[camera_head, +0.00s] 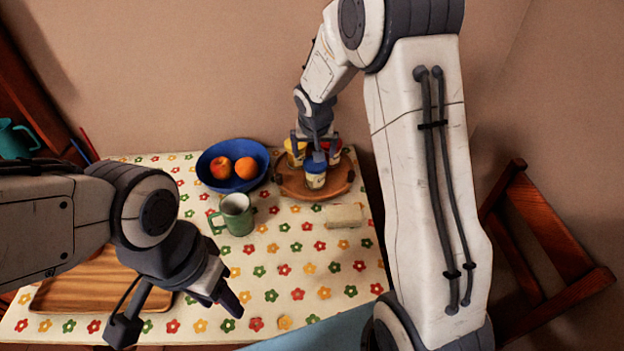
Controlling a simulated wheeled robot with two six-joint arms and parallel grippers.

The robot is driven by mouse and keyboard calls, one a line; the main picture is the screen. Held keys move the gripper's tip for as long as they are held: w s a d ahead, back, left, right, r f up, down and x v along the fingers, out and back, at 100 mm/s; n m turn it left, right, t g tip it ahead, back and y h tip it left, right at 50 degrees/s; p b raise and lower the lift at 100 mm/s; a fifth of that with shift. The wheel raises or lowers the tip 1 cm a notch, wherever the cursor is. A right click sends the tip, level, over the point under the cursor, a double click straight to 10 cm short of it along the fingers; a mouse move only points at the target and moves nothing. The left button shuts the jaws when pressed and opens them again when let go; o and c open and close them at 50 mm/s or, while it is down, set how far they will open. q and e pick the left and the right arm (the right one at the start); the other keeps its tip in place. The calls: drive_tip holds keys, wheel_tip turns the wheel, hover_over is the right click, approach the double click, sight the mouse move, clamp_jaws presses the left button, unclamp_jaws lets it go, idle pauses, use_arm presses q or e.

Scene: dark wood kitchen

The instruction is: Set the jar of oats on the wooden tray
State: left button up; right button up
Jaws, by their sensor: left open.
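Three small jars stand close together on a round wooden board (290,186) at the back: one with a yellow lid (293,158), one with a red lid (334,158), one with a blue lid (315,178) in front. Their labels are too small to read, so I cannot tell which holds oats. My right gripper (317,148) points down among the jars; its fingers are partly lost against them, and its grip is unclear. The rectangular wooden tray (75,296) lies at the front left, partly hidden by my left arm. My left gripper (178,316) is open and empty beside the tray's right end.
A blue bowl (208,181) with two orange fruits, a green mug (238,222) and a beige block (343,215) stand on the flowered cloth (290,268). A teal pitcher (14,140) is at far left. A wooden chair (545,235) is at right. The cloth's front middle is clear.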

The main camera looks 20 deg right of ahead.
sight(315, 167)
drive_tip(key=x, duration=0.4)
drive_tip(key=shift+f, duration=0.2)
drive_tip(key=x, duration=0.5)
drive_tip(key=shift+s+d+f, duration=0.1)
drive_tip(key=shift+s+f, duration=0.1)
drive_tip(key=shift+f, duration=0.05)
drive_tip(key=shift+r, duration=0.1)
clamp_jaws()
drive_tip(key=shift+r, duration=0.1)
wheel_tip(315, 167, up, 4)
drive_tip(key=shift+r+p, duration=0.25)
drive_tip(key=shift+p, duration=0.35)
drive_tip(key=s+d+r+p, duration=0.1)
drive_tip(key=s+d+r, duration=0.5)
drive_tip(key=s+d, duration=0.25)
drive_tip(key=s+a+f+n+y, duration=0.1)
drive_tip(key=s+a+f+n, duration=0.15)
drive_tip(key=a, duration=0.45)
drive_tip(key=s+a+f+n, duration=0.1)
drive_tip(key=s+a+f, duration=0.3)
drive_tip(key=a, duration=0.2)
drive_tip(key=w+d+r+m, duration=0.1)
drive_tip(key=w+d+r, duration=0.2)
drive_tip(key=d, duration=0.3)
drive_tip(key=w+d+r+m+h, duration=0.1)
drive_tip(key=w+d+r+m, duration=0.1)
drive_tip(key=d, duration=0.4)
drive_tip(key=shift+w+d+r, duration=0.25)
drive_tip(key=shift+w+r, duration=0.5)
drive_tip(key=shift+r, duration=0.15)
